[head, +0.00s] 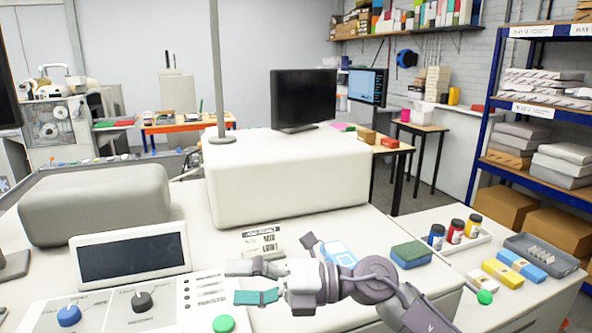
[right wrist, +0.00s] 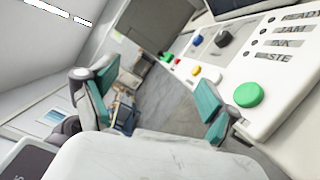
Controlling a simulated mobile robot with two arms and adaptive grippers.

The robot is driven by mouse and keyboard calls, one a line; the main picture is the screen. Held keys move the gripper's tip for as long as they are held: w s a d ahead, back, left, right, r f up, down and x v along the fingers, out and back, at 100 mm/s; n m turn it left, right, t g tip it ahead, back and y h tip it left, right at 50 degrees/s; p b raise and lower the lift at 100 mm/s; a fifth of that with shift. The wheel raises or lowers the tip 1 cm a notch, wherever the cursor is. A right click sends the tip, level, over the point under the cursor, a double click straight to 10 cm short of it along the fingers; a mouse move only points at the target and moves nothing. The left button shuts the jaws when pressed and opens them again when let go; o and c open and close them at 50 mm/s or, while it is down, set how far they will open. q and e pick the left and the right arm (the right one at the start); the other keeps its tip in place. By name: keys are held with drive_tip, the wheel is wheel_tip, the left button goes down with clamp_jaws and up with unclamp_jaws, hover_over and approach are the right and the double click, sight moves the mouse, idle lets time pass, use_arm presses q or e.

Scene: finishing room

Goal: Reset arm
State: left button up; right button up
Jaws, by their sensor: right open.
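My right gripper (head: 240,282) reaches in from the lower right of the head view, over the front of the white machine top. Its two fingers point left and stand apart, with a teal pad on the nearer one. In the right wrist view the same gripper (right wrist: 155,98) shows two teal-padded fingers wide apart with nothing between them. The control panel (head: 172,311) with its green button (head: 224,323) lies just left of and below the fingers. The panel also shows in the wrist view (right wrist: 285,85). My left gripper is not in view.
A large white housing (head: 285,175) rises behind. On the right lie a green-topped sponge (head: 410,252), several colored bottles (head: 455,232), yellow and blue boxes (head: 503,273) and a grey tray (head: 541,256).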

drive_tip(key=w+d+m+t+h, duration=0.3)
drive_tip(key=d+m+t, duration=0.4)
drive_tip(key=m+t, duration=0.4)
drive_tip(key=w+d+m+t+h, duration=0.25)
drive_tip(key=d+m+t, duration=0.35)
drive_tip(key=m+t, duration=0.5)
drive_tip(key=s+d+f+m+g+h, duration=0.2)
drive_tip(key=d+f+m+h, duration=0.35)
drive_tip(key=f, duration=0.25)
drive_tip(key=s+d+f+m+g+h, duration=0.1)
drive_tip(key=d+f+m+g+h, duration=0.2)
drive_tip(key=d+f+m+h, duration=0.3)
drive_tip(key=s+d+f+m+g+h, duration=0.1)
drive_tip(key=s+d+f+m+g, duration=0.15)
drive_tip(key=s+f, duration=0.3)
drive_tip(key=s+d+f+m+g, duration=0.1)
drive_tip(key=s+f+g, duration=0.35)
drive_tip(key=f, duration=0.25)
drive_tip(key=s+d+f+m+g, duration=0.1)
drive_tip(key=s+f+g, duration=0.2)
drive_tip(key=s, duration=0.5)
drive_tip(key=s+d+f+g, duration=0.1)
drive_tip(key=s+f+g, duration=0.25)
drive_tip(key=s, duration=0.45)
wheel_tip(320, 180, down, 25)
drive_tip(key=s+d+f+g, duration=0.2)
drive_tip(key=s+f, duration=1.5)
drive_tip(key=shift+s+d+f, duration=0.2)
drive_tip(key=shift+s+f, duration=0.05)
drive_tip(key=shift+s, duration=0.15)
